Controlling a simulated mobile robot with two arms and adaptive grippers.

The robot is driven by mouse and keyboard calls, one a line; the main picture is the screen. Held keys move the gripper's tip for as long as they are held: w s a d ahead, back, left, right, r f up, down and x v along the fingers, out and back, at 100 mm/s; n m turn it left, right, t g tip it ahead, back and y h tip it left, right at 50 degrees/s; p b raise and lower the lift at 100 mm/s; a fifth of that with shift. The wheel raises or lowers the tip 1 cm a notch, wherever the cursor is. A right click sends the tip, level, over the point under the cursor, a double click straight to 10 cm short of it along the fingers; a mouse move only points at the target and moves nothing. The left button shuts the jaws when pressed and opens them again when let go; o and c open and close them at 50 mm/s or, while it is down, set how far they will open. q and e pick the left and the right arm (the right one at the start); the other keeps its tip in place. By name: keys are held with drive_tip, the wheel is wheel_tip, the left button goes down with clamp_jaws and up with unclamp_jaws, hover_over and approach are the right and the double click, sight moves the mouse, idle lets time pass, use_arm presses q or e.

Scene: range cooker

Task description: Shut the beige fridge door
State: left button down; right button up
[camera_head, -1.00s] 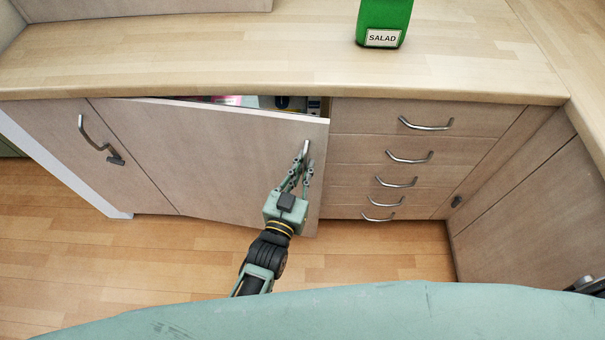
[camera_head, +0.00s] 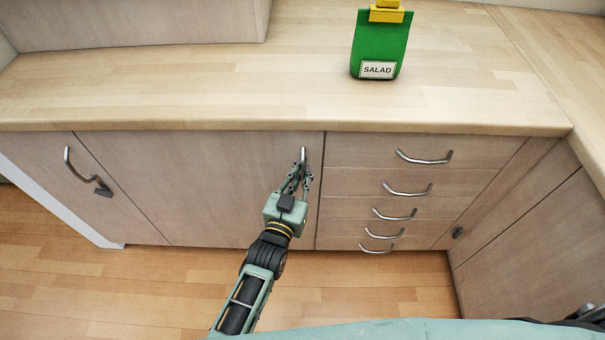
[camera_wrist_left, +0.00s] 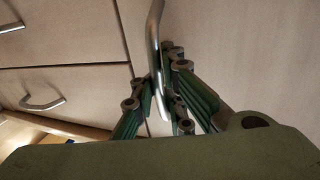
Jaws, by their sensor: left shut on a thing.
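The beige fridge door (camera_head: 210,185) is a wide wood-toned panel under the counter in the head view. It lies flush with the neighbouring fronts, and no gap shows along its top edge. Its metal handle (camera_head: 303,156) is upright near the door's right edge. My left gripper (camera_head: 301,175) is shut on the lower part of this handle. In the left wrist view the handle (camera_wrist_left: 155,50) runs down between the fingers of the left gripper (camera_wrist_left: 160,95). My right gripper is not in view.
Drawers with bar handles (camera_head: 425,157) stand right of the door. A cabinet door with a handle (camera_head: 80,170) is on the left. A green salad bag (camera_head: 378,45) stands on the wooden counter (camera_head: 200,90). The wooden floor (camera_head: 150,285) before the units is clear.

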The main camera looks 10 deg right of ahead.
use_arm(q)
drive_tip(key=shift+d+r, duration=0.1)
drive_tip(key=c, duration=1.9)
unclamp_jaws()
drive_tip(key=shift+r, duration=0.1)
drive_tip(key=shift+o, duration=0.3)
drive_tip(key=shift+w, duration=0.1)
drive_tip(key=v, duration=1.2)
